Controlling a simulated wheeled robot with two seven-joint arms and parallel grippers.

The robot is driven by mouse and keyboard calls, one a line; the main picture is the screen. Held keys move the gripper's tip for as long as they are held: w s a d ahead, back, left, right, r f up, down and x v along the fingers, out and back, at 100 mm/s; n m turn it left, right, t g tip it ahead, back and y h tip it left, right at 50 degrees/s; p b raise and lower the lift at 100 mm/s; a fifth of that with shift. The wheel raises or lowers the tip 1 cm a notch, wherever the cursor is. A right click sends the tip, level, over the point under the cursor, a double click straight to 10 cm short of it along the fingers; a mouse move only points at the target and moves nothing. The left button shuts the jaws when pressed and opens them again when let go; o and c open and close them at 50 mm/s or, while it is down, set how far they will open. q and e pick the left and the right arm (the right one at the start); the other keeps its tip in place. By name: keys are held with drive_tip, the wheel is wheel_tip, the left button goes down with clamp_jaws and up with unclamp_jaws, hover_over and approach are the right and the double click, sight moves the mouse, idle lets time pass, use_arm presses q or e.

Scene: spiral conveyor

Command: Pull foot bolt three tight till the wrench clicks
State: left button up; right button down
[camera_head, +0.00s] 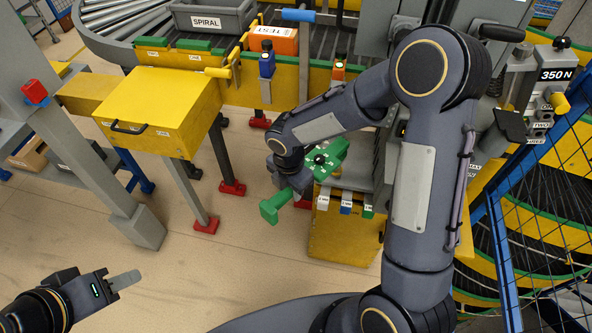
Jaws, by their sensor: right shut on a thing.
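My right gripper (297,184) is shut on a green tool with a thick end (270,208), which I take for the wrench. It is held at a slant, just left of the labelled tool stand. A green part with a black knob (321,158) shows behind the gripper; I cannot tell whether it belongs to the same tool. Red feet stand under the conveyor legs, among them one at the middle (232,188) and one nearer (205,225). No bolt number can be read on them. My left gripper (127,281) is low at the left, away from everything; its opening is unclear.
A yellow box with a black handle (165,112) juts from the conveyor. A yellow stand (340,238) carries white, blue and green tags. A grey SPIRAL bin (212,16) sits on the rollers. Blue mesh fencing (545,215) closes the right. The floor (215,275) at lower left is clear.

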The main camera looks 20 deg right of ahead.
drive_tip(key=shift+w+d, duration=0.1)
drive_tip(key=shift+w, duration=0.15)
drive_tip(key=shift+s+r, duration=0.15)
drive_tip(key=shift+f, duration=0.25)
wheel_tip(320, 180, down, 4)
drive_tip(key=b, duration=0.3)
drive_tip(key=shift+r, duration=0.15)
drive_tip(key=shift+f, duration=1.4)
idle(1.0)
drive_tip(key=c, duration=1.7)
unclamp_jaws()
clamp_jaws()
